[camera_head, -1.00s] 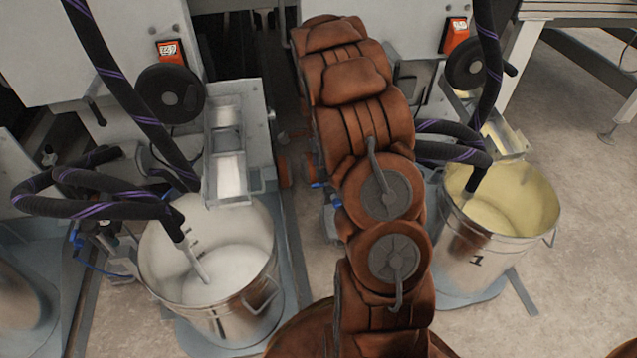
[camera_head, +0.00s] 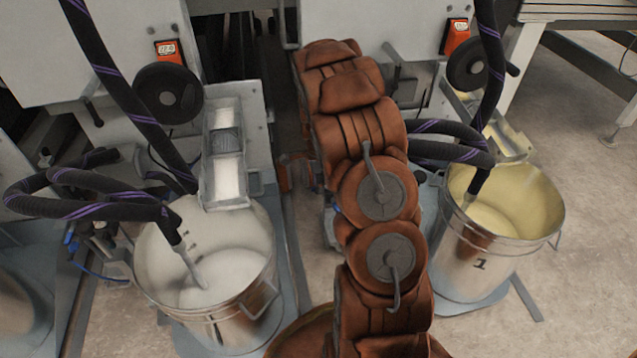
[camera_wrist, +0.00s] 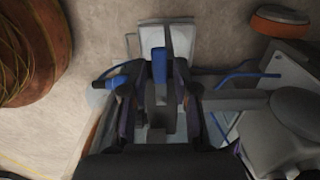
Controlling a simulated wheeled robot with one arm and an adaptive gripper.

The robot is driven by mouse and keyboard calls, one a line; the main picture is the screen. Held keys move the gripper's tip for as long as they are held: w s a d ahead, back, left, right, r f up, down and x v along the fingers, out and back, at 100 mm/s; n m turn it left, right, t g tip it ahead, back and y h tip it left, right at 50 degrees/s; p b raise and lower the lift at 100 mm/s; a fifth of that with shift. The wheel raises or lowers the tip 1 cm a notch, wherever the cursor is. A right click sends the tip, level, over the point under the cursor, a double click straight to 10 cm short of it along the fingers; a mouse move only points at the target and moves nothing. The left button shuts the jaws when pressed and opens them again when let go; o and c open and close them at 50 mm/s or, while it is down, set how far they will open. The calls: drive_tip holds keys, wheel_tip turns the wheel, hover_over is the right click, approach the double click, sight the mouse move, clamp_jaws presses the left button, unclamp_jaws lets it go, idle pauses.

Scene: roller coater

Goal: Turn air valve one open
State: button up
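In the wrist view, a small air valve with a blue handle (camera_wrist: 160,66) sits in front of a pale plate. A second blue part (camera_wrist: 110,80) sticks out to its left. My gripper (camera_wrist: 158,88) is open, its two dark fingers on either side of the blue handle. I cannot tell whether either finger touches it. In the head view my rust-coloured arm hides the gripper and this valve. The bucket marked "1" (camera_head: 482,265) stands to the right of my arm.
Another blue valve part (camera_head: 72,240) is at the far left. Black handwheels (camera_head: 168,94) and (camera_head: 475,64) jut from the machine. Blue tubing (camera_wrist: 240,77) runs right of my gripper.

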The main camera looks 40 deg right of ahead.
clamp_jaws()
